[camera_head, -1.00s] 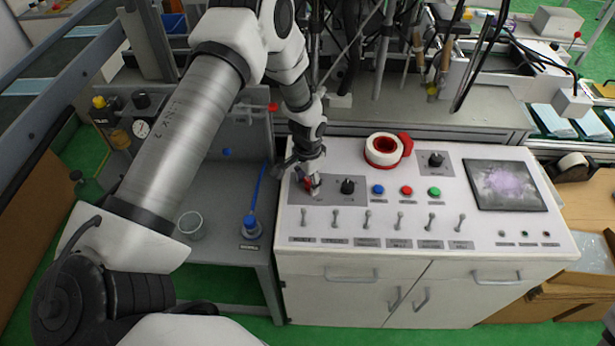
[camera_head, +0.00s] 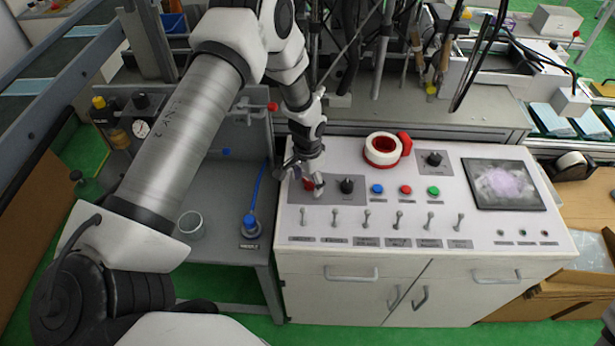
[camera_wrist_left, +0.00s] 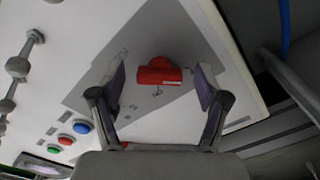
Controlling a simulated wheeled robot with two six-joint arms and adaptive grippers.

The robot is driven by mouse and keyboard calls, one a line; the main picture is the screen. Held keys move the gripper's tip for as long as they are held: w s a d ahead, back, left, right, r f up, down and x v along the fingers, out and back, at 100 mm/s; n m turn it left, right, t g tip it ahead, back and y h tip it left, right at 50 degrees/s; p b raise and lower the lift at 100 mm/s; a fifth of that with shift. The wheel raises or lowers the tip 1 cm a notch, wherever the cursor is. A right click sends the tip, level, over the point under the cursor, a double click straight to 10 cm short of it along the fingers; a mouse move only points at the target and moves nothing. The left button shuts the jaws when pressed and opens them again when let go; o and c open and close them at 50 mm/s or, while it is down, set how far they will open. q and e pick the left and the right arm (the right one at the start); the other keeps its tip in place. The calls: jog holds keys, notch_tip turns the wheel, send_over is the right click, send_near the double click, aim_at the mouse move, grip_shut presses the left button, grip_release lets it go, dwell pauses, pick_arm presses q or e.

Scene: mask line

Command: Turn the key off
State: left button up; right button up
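The red key switch (camera_head: 308,184) is on a grey plate at the left end of the white control panel (camera_head: 460,225). In the left wrist view the red key (camera_wrist_left: 158,72) stands between my two fingers, with a gap on each side. My left gripper (camera_head: 303,180) is open over the key and points down at the panel. It also shows in the wrist view (camera_wrist_left: 160,78), with one finger on each side of the key. In the head view the gripper partly covers the key.
A black knob (camera_head: 347,186) sits just right of the key. Blue (camera_head: 377,189), red (camera_head: 405,190) and green (camera_head: 433,191) buttons follow in a row. Several toggle levers stand in front. A red-and-white tape roll (camera_head: 382,150) lies at the panel's back.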

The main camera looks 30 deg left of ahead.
aim_at(307, 183)
pick_arm(q)
notch_tip(307, 183, up, 12)
dwell(0.4)
dwell(0.4)
